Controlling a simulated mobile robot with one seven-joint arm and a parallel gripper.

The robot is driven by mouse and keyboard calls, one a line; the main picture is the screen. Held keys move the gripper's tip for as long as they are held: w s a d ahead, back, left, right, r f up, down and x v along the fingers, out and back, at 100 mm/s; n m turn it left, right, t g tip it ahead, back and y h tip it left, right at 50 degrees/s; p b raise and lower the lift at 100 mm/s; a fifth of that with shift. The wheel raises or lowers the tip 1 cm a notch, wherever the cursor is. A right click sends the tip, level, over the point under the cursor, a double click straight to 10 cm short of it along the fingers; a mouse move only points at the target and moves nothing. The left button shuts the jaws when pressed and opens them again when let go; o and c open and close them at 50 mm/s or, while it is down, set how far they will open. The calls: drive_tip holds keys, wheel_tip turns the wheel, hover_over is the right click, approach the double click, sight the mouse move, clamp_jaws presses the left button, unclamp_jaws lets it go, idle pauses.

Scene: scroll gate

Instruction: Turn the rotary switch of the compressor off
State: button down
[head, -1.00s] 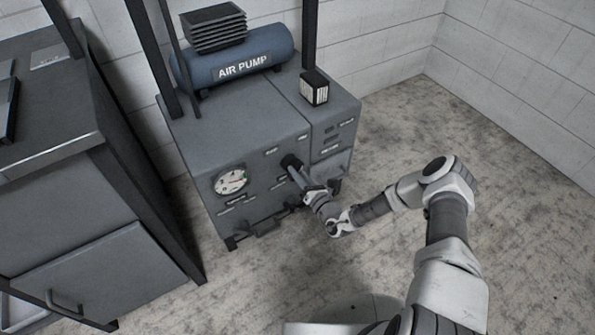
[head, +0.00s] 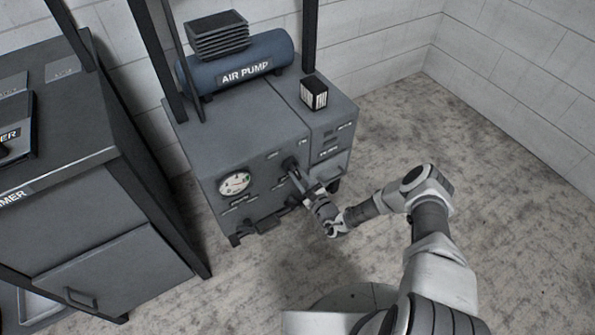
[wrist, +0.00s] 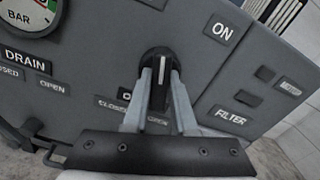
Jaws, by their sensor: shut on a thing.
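The compressor is a grey cabinet (head: 235,135) with a blue tank marked AIR PUMP (head: 240,72) on top. Its black rotary switch (head: 290,164) is on the front panel; the wrist view shows the knob (wrist: 158,60) with a white line pointing roughly up in the picture. An ON label (wrist: 221,31) is up and right of the knob. Another label (wrist: 125,94) at lower left is partly hidden by a finger. My gripper (head: 297,174) is at the panel, its fingers (wrist: 158,95) closed on both sides of the knob.
A round gauge (head: 235,183) is left of the switch. DRAIN (wrist: 27,61) and FILTER (wrist: 230,116) labels flank it. A dark bench (head: 95,150) stands left. Floor at right (head: 500,200) is clear.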

drive_tip(key=shift+n+p, duration=0.65)
drive_tip(key=shift+n, duration=0.85)
drive_tip(key=c, duration=0.7)
unclamp_jaws()
drive_tip(key=shift+s, duration=0.1)
drive_tip(key=p+v, duration=0.4)
drive_tip(key=v, duration=1.3)
drive_tip(key=shift+s+d, duration=0.15)
